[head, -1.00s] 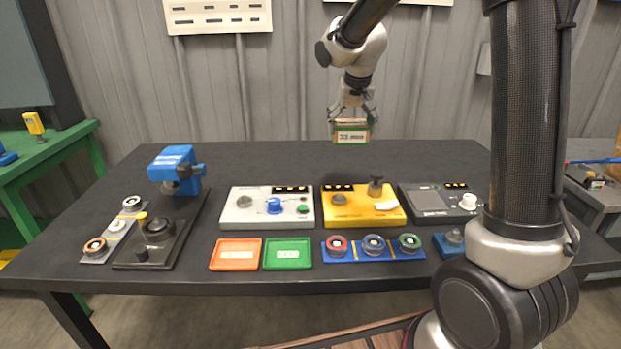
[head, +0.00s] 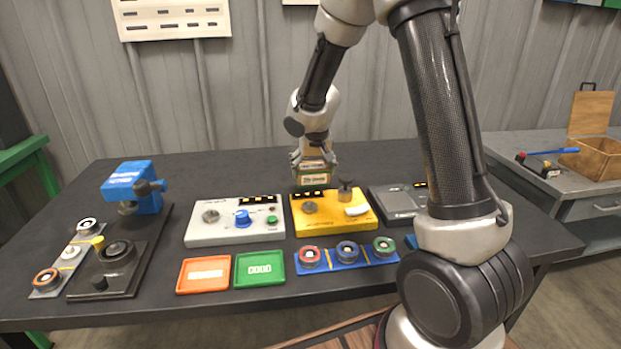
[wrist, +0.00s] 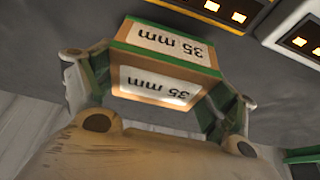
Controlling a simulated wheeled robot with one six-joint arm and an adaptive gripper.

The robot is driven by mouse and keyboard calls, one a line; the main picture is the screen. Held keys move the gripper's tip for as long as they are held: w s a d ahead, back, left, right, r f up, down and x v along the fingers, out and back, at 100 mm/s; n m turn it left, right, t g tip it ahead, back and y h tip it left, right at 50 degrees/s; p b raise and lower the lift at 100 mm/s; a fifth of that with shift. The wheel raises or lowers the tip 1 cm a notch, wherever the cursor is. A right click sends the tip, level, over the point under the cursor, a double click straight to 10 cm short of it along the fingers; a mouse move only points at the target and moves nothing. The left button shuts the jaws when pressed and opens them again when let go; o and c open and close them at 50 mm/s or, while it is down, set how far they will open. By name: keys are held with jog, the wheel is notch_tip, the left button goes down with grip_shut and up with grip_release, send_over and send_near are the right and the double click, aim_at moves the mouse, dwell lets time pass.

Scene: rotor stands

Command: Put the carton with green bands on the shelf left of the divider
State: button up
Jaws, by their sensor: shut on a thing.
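The carton with green bands (head: 316,176) is tan with a white label, which reads "35 mm" in the wrist view (wrist: 163,43). My gripper (head: 314,165) is shut on it, with a finger at each side of the carton. It holds the carton just behind the yellow box on the dark table. I cannot tell whether the carton's underside touches the table. No shelf with a divider can be made out in these views.
A yellow box (head: 335,222), a white box (head: 222,234) and a dark grey unit (head: 392,203) stand in a row. In front are an orange tray (head: 204,289), a green tray (head: 260,282) and a blue ring holder (head: 347,263). A wooden crate (head: 592,165) stands on the right bench.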

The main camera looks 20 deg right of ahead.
aim_at(312, 176)
jog(key=shift+f, duration=1.5)
jog(key=shift+f, duration=0.15)
jog(key=o, duration=0.9)
jog(key=shift+o, duration=0.5)
